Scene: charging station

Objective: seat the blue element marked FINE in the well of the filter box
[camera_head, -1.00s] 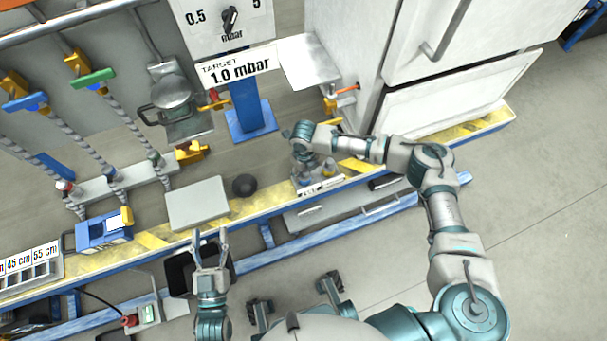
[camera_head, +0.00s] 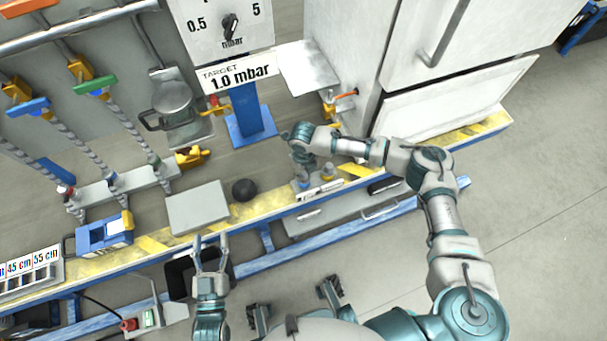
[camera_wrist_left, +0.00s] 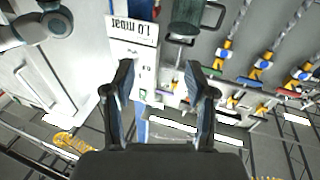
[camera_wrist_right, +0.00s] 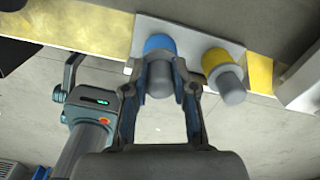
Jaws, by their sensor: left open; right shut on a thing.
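The blue element (camera_wrist_right: 159,45) is in the right wrist view, with a grey cylindrical part and a blue collar; no FINE marking is readable. My right gripper (camera_wrist_right: 160,85) is shut on its grey part, and it still stands at the light holder plate (camera_wrist_right: 197,30). In the head view my right gripper (camera_head: 303,165) is over this plate at the bench's front edge and partly covers the element. My left gripper (camera_head: 210,252) is open and empty, in front of the bench. I cannot tell the filter box or its well for sure.
A yellow-collared element (camera_wrist_right: 218,62) stands right beside the blue one. A dark bin (camera_head: 181,277) hangs below the front edge near my left gripper.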

